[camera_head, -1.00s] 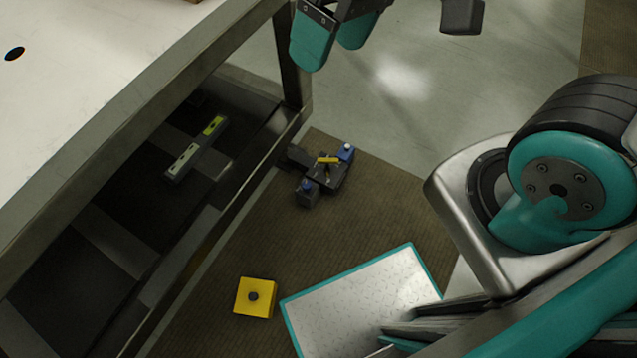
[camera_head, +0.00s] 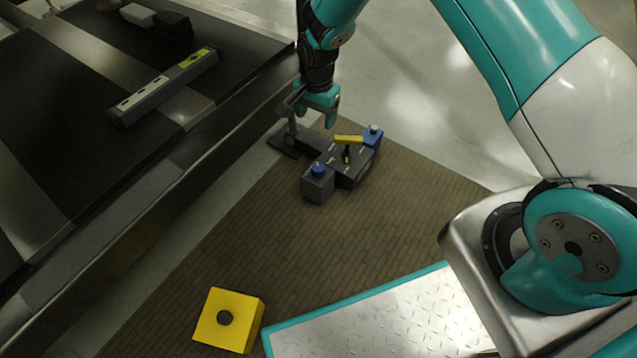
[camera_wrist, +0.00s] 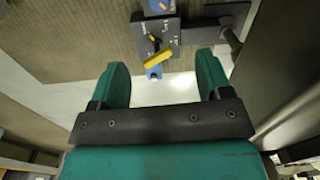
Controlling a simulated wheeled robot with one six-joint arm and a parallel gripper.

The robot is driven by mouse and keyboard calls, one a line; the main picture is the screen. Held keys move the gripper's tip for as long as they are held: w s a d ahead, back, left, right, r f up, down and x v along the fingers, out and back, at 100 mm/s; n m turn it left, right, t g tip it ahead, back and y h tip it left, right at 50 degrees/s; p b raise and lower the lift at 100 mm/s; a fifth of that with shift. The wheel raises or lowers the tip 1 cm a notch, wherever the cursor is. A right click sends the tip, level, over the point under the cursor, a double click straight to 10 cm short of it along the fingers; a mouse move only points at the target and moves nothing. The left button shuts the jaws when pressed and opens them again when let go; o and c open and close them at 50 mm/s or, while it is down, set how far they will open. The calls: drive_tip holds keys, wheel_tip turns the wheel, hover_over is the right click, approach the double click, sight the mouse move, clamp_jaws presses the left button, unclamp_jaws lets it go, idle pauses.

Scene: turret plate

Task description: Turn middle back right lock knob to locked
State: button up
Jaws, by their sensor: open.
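A dark fixture (camera_head: 350,175) sits on the brown mat, with a yellow bar-shaped handle (camera_head: 348,139) on its top plate. A blue block with a small knob (camera_head: 373,136) is at its far right, and a grey block with a blue knob (camera_head: 318,171) is at its near left. I cannot tell which part is the named lock knob. My gripper (camera_head: 322,110) hangs above the fixture's far left side, open and empty. In the wrist view, the yellow handle (camera_wrist: 158,58) appears between my open fingers (camera_wrist: 160,72), apart from both.
A dark post and foot (camera_head: 292,143) join the fixture's left side. A yellow box with a black button (camera_head: 228,319) lies nearer on the mat. A long grey bar with a yellow-green section (camera_head: 160,88) lies on the dark shelf at left. The mat (camera_head: 420,205) right of the fixture is clear.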

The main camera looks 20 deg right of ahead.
sight(318, 167)
drive_tip(key=shift+m, duration=0.4)
drive_tip(key=f+b, duration=0.3)
drive_tip(key=f, duration=0.4)
drive_tip(key=f+b, duration=0.3)
drive_tip(key=f, duration=0.5)
drive_tip(key=f+b, duration=0.3)
drive_tip(key=f, duration=0.4)
drive_tip(key=shift+w+d+f+b, duration=0.25)
drive_tip(key=shift+d+f+b, duration=0.05)
drive_tip(key=shift+d, duration=0.05)
drive_tip(key=c, duration=0.9)
